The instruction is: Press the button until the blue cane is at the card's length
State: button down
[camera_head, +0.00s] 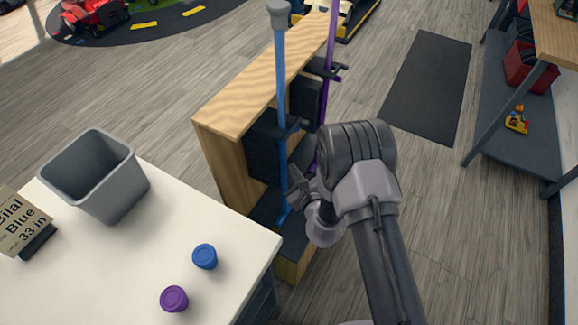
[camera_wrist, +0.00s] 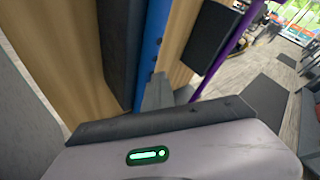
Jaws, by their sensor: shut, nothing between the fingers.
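The blue cane (camera_head: 281,90) stands upright in a wooden rack, with a grey knob on top. The card (camera_head: 22,222) on the white table reads "Bilal Blue 33 in". My gripper (camera_head: 297,190) is shut and empty, close beside the lower part of the blue cane. In the wrist view the grey fingertips (camera_wrist: 158,88) are right by the blue cane (camera_wrist: 150,45), which shows small dark spots along its side. I cannot tell whether they touch it. The button is not clearly distinguishable.
A purple cane (camera_head: 328,70) stands in the same rack (camera_head: 215,150), with black holders. The table (camera_head: 120,255) holds a grey bin (camera_head: 112,195), a blue cap (camera_head: 205,256) and a purple cap (camera_head: 174,298).

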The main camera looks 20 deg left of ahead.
jog(key=shift+r, duration=0.1)
dwell(0.3)
jog(key=shift+s+d, duration=0.1)
jog(key=shift+d, duration=0.75)
jog(key=shift+d, duration=0.1)
jog(key=d, duration=0.5)
jog(key=shift+s, duration=0.15)
dwell(1.1)
